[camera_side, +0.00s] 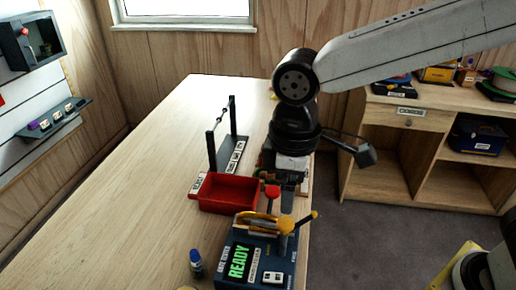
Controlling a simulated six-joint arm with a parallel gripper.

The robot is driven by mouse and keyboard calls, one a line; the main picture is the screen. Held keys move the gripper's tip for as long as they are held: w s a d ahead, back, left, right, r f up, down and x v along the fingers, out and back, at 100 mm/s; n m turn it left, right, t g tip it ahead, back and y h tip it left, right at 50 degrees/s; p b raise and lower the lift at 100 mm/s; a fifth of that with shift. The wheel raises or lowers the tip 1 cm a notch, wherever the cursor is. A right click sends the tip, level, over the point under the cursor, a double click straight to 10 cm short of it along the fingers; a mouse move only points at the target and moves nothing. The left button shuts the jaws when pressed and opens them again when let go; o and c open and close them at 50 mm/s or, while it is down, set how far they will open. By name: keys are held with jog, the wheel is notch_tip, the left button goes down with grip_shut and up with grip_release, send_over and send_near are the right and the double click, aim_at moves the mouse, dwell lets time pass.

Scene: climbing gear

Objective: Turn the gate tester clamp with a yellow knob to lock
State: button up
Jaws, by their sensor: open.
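The gate tester (237,261) is a blue box at the front edge of the table, with a green READY display on its sloped face. A yellow knob (285,224) stands on its top, and a lever with a yellow ball end (314,215) sticks out up and to the right. A red knob (272,191) stands behind them. A yellow-orange curved piece (258,220) lies across the tester's top. My gripper (288,200) points down just behind and above the yellow knob. It is open, and its fingers are partly lost against the dark parts; contact cannot be told.
A red bin (229,193) stands left of my gripper, with a black rack (231,146) behind it. A small blue-capped bottle (196,262) stands left of the tester. The table's left and far parts are clear. A wooden shelf unit (420,150) stands to the right.

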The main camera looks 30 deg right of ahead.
aim_at(286, 223)
jog(key=shift+f, duration=0.1)
jog(key=shift+f, duration=3.8)
grip_shut()
